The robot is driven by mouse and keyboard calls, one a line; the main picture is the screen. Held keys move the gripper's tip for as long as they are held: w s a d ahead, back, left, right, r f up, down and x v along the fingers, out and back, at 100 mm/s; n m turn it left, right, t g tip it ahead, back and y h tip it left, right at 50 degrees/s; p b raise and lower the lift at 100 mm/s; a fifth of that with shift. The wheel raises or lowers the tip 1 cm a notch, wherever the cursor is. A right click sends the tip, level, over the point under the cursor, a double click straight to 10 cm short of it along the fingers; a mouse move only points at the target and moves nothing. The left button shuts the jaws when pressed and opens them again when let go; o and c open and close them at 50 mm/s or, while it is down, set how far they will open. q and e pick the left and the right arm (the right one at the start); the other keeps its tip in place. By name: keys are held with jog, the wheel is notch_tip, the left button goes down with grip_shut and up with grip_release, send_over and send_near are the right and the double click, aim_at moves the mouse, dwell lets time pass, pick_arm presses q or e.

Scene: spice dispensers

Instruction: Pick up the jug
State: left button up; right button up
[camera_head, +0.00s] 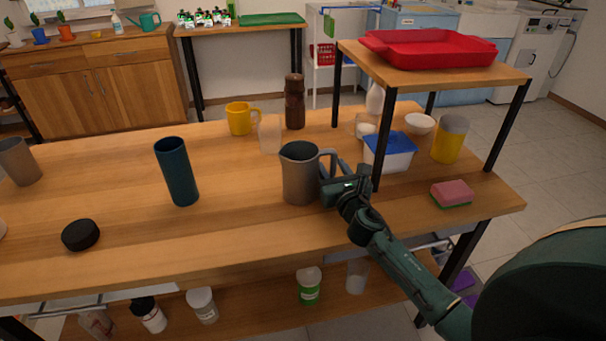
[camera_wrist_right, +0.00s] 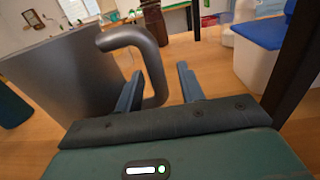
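The grey jug (camera_head: 299,176) stands upright on the wooden table, its handle toward the right. In the right wrist view the jug (camera_wrist_right: 70,75) fills the left side, and its curved handle (camera_wrist_right: 154,70) comes down between my two fingers. My right gripper (camera_head: 330,172) is at the handle side of the jug. In the wrist view my right gripper (camera_wrist_right: 160,85) is open, with one finger between the jug body and the handle and the other finger outside the handle with a gap. My left gripper is in neither view.
A dark blue tumbler (camera_head: 177,172) stands left of the jug. A clear glass (camera_head: 270,134), yellow mug (camera_head: 240,118) and brown grinder (camera_head: 294,102) stand behind. A raised shelf with a red tray (camera_head: 428,48) is close at right, its black leg near my right gripper. A blue-lidded box (camera_head: 391,152) sits under it.

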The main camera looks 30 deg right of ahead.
grip_shut()
dwell(0.5)
jog(key=shift+r, duration=0.1)
